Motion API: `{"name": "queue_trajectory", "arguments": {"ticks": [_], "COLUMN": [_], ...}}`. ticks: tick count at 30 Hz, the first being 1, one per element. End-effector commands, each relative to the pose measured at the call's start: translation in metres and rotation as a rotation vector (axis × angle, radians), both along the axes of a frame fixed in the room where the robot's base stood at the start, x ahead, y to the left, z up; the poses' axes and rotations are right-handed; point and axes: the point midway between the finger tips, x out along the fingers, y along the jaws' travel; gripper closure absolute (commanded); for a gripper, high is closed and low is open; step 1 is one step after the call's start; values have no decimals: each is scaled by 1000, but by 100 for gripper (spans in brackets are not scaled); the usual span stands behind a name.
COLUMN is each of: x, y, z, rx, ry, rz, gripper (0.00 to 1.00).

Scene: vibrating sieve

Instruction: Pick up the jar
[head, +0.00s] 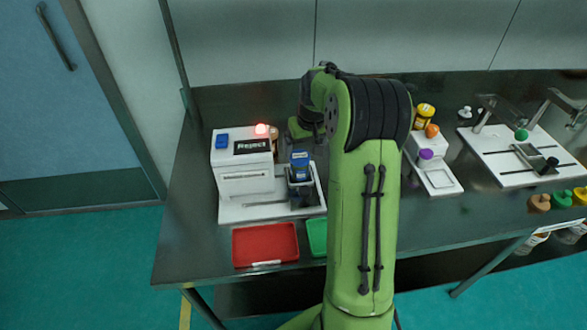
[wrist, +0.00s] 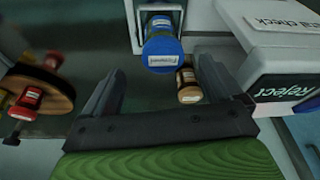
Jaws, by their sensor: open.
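A small brown jar (wrist: 188,82) with a pale label shows in the wrist view, near the right finger. It also shows in the head view (head: 274,132), partly hidden behind the white box. A jar with a blue lid (wrist: 163,50) and a label stands in a white frame in the wrist view; in the head view the blue-topped item (head: 300,160) is at the machine. My gripper (wrist: 160,74) is open, its two dark fingers spread apart and nothing held between them. In the head view my green hand (head: 302,128) is behind the machine, its fingers not clear.
A red tray (head: 266,246) and a green tray (head: 317,236) lie in front.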

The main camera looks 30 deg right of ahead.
Motion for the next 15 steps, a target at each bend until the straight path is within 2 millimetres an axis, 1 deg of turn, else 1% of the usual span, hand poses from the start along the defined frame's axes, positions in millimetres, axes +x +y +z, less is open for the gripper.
{"name": "queue_trajectory", "arguments": {"ticks": [1, 3, 6, 11, 14, 15], "x": [3, 8, 13, 17, 23, 26], "y": [0, -1, -2, -2, -3, -2], "z": [-17, -33, -48, -60, -77, -85], "rx": [3, 3, 1, 2, 1, 2], "ry": [3, 2, 1, 1, 1, 2], "rz": [2, 3, 1, 2, 1, 2], "gripper": [8, 8, 8, 8, 8, 8]}}
